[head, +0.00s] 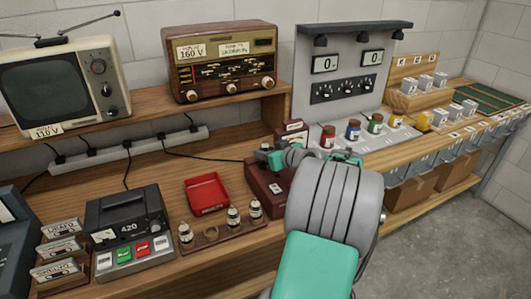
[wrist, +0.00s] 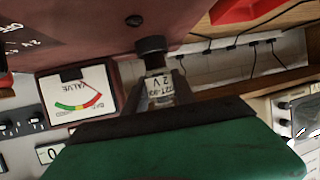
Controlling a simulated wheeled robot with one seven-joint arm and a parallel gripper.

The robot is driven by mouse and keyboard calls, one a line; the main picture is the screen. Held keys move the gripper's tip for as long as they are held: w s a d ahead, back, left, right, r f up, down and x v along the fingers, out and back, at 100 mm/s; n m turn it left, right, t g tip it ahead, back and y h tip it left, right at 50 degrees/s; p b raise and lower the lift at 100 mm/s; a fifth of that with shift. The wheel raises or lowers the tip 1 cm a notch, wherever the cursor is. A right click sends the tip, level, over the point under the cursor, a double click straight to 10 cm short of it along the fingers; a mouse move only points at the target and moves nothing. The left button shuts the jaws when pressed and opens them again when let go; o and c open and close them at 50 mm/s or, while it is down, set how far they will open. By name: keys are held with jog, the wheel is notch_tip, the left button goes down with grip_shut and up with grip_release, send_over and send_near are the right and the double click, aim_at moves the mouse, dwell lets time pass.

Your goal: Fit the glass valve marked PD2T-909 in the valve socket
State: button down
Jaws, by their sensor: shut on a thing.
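A small glass valve (wrist: 156,84) is held between the fingers of my gripper (wrist: 162,92) in the wrist view. Its label reads partly "2T-90" and "2 V"; the fingers hide the rest. A black cylindrical part (wrist: 151,49) sits at the valve's end against the dark red tester (wrist: 95,25); I cannot tell whether it is the valve's base or the socket, or whether the valve is seated. In the head view the tester (head: 264,188) stands on the bench, with my gripper (head: 273,158) over it. My arm hides its right side and the valve.
A meter (wrist: 80,92) marked VALVE adjoins the tester. A wooden rack (head: 211,234) holds three valves, with a gap among them. A red tray (head: 207,193) lies behind the rack. A cassette deck (head: 125,220) stands left. Coloured jars (head: 353,130) stand right.

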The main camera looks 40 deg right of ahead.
jog(key=shift+f+b, duration=0.55)
jog(key=shift+f, duration=0.05)
jog(key=c, duration=1.3)
grip_release()
jog(key=shift+v, duration=5.55)
jog(key=shift+a+f, duration=0.1)
